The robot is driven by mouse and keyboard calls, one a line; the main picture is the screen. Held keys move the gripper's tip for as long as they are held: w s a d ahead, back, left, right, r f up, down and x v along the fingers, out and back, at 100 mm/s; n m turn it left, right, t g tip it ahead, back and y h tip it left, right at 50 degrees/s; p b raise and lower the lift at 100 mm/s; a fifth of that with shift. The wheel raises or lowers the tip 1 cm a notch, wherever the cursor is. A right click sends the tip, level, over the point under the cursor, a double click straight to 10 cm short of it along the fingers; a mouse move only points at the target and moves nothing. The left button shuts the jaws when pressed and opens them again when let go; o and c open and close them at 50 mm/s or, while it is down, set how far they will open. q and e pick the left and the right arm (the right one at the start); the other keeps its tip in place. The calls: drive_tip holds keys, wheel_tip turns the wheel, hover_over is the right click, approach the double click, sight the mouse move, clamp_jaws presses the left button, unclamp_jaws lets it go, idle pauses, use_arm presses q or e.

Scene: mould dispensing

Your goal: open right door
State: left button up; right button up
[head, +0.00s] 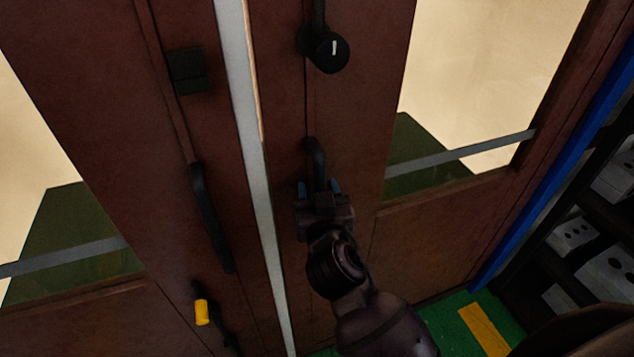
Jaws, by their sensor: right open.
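The right door (387,238) is dark red-brown with a window and stands beside the left door (110,130). A pale vertical strip (246,120) shows between the two doors. A black handle (316,152) is on the right door, with a round black knob (326,50) above it. My right gripper (319,188) is open, with its blue-tipped fingers on either side of the lower part of the handle. The gripper hides the handle's lower end, and I cannot tell whether the fingers touch it. My left gripper is not in view.
The left door has a long black handle (210,220) and a yellow piece (202,312) below it. A dark shelf with grey boxes (572,236) stands at the right, beside a blue post (545,165). Green floor with a yellow stripe (486,329) shows at the lower right.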

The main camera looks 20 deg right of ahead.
clamp_jaws()
idle(0.4)
